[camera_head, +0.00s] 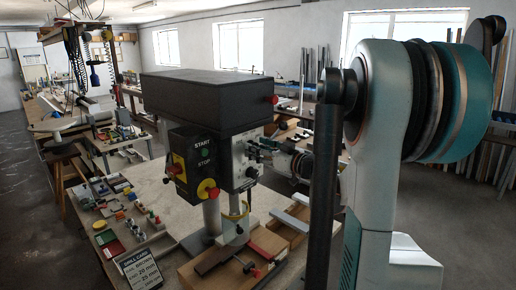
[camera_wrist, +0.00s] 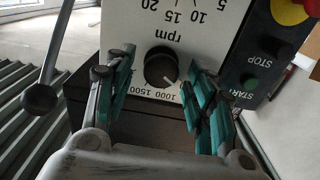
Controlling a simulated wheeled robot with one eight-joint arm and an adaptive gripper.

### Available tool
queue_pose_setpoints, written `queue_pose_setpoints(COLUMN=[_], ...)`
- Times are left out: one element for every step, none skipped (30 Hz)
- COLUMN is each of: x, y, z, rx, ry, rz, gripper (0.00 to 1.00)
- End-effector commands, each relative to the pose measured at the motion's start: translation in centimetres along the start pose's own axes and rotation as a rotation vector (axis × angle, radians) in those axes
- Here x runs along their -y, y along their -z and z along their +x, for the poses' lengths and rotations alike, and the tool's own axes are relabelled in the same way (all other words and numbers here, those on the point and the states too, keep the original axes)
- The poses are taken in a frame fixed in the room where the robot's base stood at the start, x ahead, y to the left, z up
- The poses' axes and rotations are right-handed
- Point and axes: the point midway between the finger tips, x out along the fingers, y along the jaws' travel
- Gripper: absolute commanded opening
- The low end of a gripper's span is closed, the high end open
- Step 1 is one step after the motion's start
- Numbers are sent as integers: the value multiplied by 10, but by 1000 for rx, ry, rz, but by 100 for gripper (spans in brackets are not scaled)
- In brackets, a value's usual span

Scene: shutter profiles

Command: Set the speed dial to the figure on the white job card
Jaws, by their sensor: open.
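The speed dial, a round black knob (camera_wrist: 161,66), sits on the drill's pale front plate, upside down in the wrist view. Its pale mark points to the lower right of the picture. The letters rpm and figures including 1000 and 1500 show around it, partly hidden by the fingers. My gripper (camera_wrist: 159,78) is open, its teal-padded fingers on either side of the knob with gaps between. In the head view, my gripper (camera_head: 272,153) is at the drill head's right side. A card (camera_head: 138,268) headed DRILL CARD stands at the bottom left; its small print is only partly legible.
The pillar drill (camera_head: 207,98) stands on a bench. A box with START and STOP buttons (camera_wrist: 266,50) is beside the front plate. A lever with a black ball (camera_wrist: 39,98) is at the left in the wrist view. Small coloured parts (camera_head: 112,208) crowd the bench's left.

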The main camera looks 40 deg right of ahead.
Motion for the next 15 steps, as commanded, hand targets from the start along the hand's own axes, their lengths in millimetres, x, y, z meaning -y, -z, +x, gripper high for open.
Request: queue_pose_setpoints(x=[0, 0, 0, 0, 0, 0, 0, 0, 0, 0, 0, 0, 0, 0, 0], y=[0, 0, 0, 0, 0, 0, 0, 0, 0, 0, 0, 0, 0, 0, 0], z=[3, 4, 5, 5, 5, 5, 5, 5, 5, 5, 5, 5, 5, 5, 5], rx=[0, 0, 0, 0, 0, 0, 0, 0, 0, 0, 0, 0, 0, 0, 0], ry=[1, 1, 1, 0, 0, 0, 0, 0, 0, 0, 0, 0, 0, 0, 0], rz=[0, 0, 0, 0, 0, 0, 0, 0, 0, 0, 0, 0, 0, 0, 0], gripper=[50, 50, 50, 50, 50, 50, 50, 50, 50, 50, 48, 39, 32, 25, 16])
